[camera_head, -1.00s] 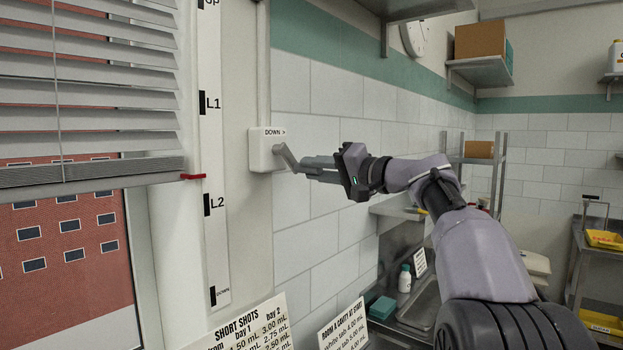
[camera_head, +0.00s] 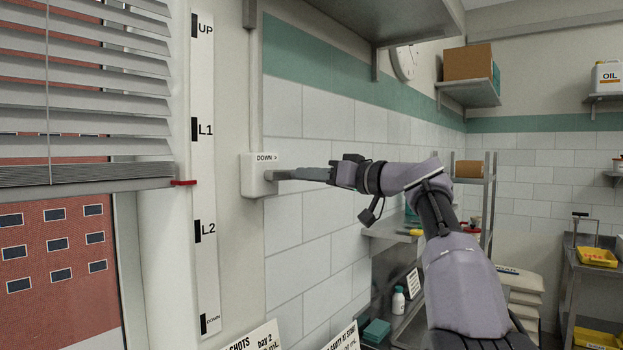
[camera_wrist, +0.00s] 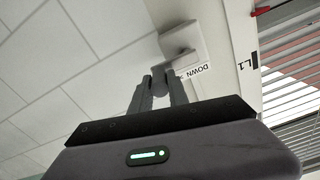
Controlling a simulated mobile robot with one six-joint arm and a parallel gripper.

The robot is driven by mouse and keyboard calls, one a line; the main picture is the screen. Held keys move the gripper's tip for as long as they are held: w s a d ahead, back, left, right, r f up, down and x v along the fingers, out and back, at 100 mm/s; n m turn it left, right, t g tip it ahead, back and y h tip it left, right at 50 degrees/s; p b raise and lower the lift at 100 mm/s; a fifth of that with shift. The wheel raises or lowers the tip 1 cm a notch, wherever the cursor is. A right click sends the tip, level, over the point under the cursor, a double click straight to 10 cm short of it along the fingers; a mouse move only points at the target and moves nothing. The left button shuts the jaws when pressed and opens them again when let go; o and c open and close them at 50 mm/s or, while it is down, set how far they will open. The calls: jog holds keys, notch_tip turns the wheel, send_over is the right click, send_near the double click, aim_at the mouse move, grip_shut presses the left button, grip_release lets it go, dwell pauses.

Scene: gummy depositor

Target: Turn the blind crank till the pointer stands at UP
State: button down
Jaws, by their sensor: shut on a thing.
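The crank box (camera_head: 256,176), labelled DOWN with an arrow, is on the wall right of the window. My gripper (camera_head: 290,175) is shut on the crank handle, its fingers reaching in from the right. In the wrist view, the grey handle (camera_wrist: 160,84) sits between the fingertips, below the box (camera_wrist: 190,35). The red pointer (camera_head: 184,182) stands about midway between L1 and L2 on the white scale (camera_head: 204,165), well below UP at its top. The slatted blind (camera_head: 80,120) is part-way down; its bottom rail is level with the pointer.
A shelf (camera_head: 395,20) juts from the wall above my arm. Lower right are a white bottle (camera_head: 398,300), a teal block (camera_head: 376,332) and a sink area. Paper signs (camera_head: 255,338) stand at the bottom. A wire rack (camera_head: 488,200) is behind my arm.

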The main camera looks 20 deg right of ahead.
jog(key=shift+r+n, duration=0.2)
jog(key=shift+n, duration=0.2)
jog(key=c, duration=1.3)
grip_release()
jog(key=shift+s+d+f, duration=0.1)
jog(key=shift+s+d, duration=0.1)
jog(key=shift+s, duration=0.1)
jog(key=b+v, duration=0.3)
jog(key=v, duration=1.3)
jog(key=shift+s+d, duration=0.15)
jog(key=shift+s, duration=0.15)
